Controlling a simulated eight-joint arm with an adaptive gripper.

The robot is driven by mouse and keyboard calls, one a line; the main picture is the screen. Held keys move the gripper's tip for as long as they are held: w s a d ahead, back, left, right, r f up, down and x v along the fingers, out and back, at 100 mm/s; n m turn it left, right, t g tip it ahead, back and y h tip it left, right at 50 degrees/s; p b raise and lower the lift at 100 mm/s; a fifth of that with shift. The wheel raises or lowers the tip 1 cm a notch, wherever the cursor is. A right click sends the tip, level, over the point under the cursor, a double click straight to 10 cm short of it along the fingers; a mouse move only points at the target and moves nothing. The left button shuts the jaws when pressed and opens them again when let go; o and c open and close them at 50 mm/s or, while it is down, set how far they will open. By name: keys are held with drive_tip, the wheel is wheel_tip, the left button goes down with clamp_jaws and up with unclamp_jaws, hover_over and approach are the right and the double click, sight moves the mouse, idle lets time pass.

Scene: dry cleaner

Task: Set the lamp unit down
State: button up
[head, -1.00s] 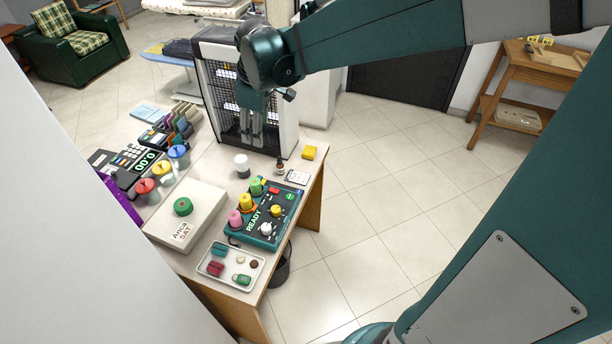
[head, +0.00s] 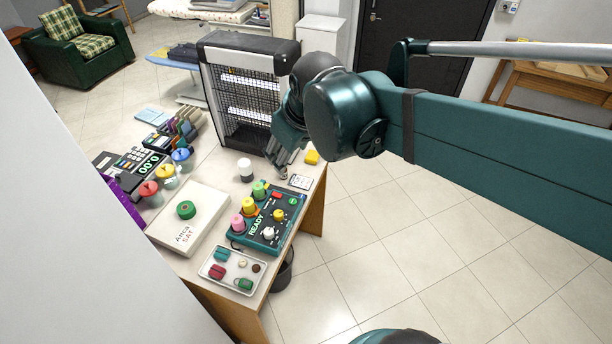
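The lamp unit, a black and white box with a wire grille and glowing tubes (head: 238,107), stands upright at the far end of the table (head: 311,208). My gripper (head: 281,162) points down beside the unit's lower right, close to the tabletop. It overlaps the unit's right edge in the view, and I cannot tell whether they touch. The fingers are small and partly behind my wrist, so their opening is unclear. The small dropper bottle seen earlier in that area is hidden.
A white box (head: 188,218), a tray of small items (head: 232,270) and a card terminal (head: 140,160) fill the table's left and front.

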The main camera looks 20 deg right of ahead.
drive_tip(key=s+d+f+m+t, duration=0.1)
drive_tip(key=s+m, duration=0.3)
drive_tip(key=s, duration=0.6)
drive_tip(key=shift+f+t, duration=0.4)
drive_tip(key=shift+f, duration=0.15)
